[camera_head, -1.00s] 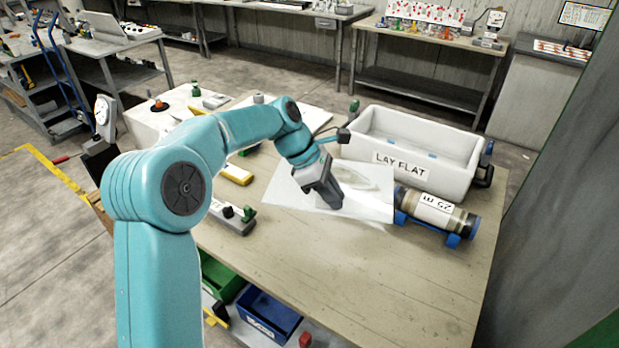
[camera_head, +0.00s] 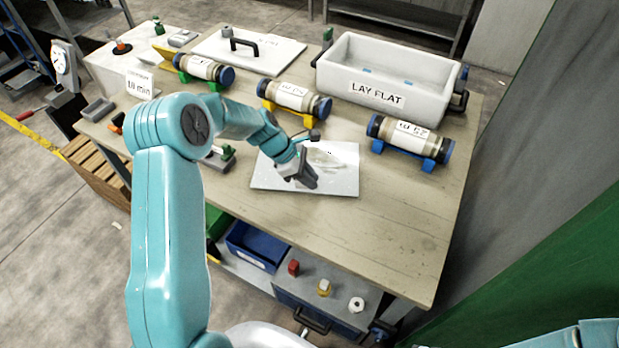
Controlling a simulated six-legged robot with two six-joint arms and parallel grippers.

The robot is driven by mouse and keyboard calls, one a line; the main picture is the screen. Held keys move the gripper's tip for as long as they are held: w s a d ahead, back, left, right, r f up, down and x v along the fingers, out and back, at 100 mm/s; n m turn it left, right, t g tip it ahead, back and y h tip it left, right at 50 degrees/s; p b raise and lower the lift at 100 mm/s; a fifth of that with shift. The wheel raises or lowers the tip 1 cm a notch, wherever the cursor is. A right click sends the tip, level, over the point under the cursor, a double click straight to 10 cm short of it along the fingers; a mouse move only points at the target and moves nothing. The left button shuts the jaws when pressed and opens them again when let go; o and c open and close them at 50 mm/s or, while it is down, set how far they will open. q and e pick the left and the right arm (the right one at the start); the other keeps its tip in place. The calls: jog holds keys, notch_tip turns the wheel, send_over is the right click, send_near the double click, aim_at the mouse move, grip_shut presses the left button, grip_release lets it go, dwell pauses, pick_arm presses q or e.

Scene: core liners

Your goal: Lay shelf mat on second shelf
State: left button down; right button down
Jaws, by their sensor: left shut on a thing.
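A thin pale grey-white sheet (camera_head: 340,172), which I take for the shelf mat, is over the middle of the wooden workbench. It looks nearly level, with a faint grey patch on it; I cannot tell whether it touches the bench. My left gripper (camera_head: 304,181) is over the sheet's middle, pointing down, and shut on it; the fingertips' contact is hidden. Under the bench a grey lower shelf (camera_head: 262,275) shows; I cannot tell whether it is the second shelf. My right gripper is out of view; a bit of teal arm shows at bottom right.
A white tub (camera_head: 385,70) marked LAY FLAT stands at the back right. Labelled cylinders on cradles, one of them blue (camera_head: 410,140), stand behind the sheet. The bench's front right (camera_head: 410,230) is clear. A blue bin (camera_head: 257,245) and small items occupy the lower shelf.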

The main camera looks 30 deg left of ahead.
pick_arm(q)
jog(key=shift+w+a+f, duration=0.1)
jog(key=shift+f, duration=0.45)
jog(key=shift+f, duration=0.1)
jog(key=c, duration=1.1)
grip_release()
